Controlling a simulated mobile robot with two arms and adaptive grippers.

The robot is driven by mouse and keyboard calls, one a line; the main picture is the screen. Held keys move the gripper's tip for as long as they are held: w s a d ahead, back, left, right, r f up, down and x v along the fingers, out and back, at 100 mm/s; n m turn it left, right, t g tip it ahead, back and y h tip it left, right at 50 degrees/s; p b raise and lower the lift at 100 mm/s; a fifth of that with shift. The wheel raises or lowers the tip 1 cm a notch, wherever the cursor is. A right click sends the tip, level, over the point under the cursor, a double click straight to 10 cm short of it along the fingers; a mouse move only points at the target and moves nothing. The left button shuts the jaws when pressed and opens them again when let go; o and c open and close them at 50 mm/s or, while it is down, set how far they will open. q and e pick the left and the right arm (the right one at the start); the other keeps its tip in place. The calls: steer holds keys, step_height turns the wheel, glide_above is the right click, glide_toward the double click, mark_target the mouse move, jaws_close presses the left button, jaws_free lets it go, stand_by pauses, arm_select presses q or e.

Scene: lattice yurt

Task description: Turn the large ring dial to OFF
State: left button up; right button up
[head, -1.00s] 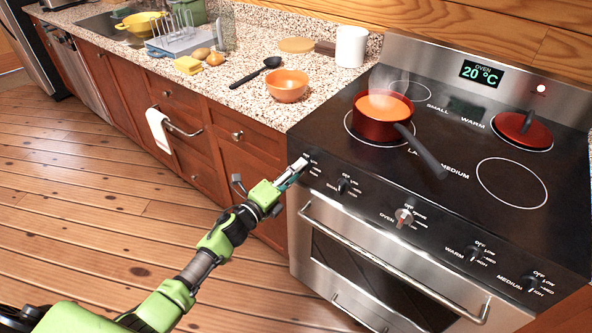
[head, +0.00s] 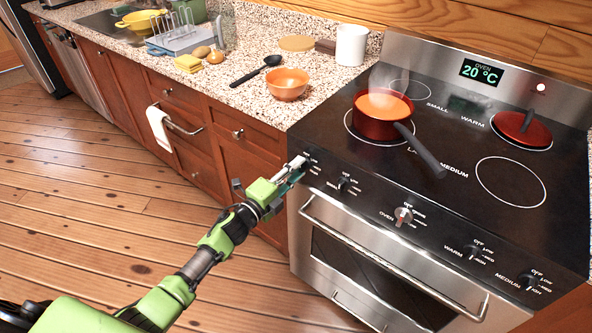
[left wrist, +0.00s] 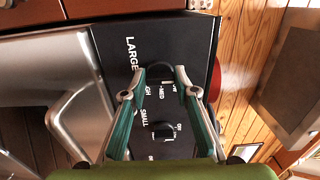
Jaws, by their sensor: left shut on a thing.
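The large ring dial (left wrist: 160,76) is a dark knob at the left end of the stove's front panel. In the left wrist view it sits between my fingertips, beside the LARGE lettering, with LOW, MED and HIGH marks around it. It is dark on dark, so I cannot read its pointer. My left gripper (left wrist: 160,74) is shut on it; in the head view the gripper (head: 300,163) hides the dial. The small ring dial (left wrist: 163,130) is just beside it, between the lower parts of my fingers. My right gripper is out of view.
A steaming red saucepan (head: 380,125) stands on the large ring, its handle toward the front right. The oven dial (head: 403,216) and further knobs line the panel, above the oven door handle (head: 390,262). An orange bowl (head: 287,84) sits on the counter. The floor in front is clear.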

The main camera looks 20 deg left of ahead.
arm_select(q)
steer(key=o, duration=1.1)
steer(key=v, duration=1.2)
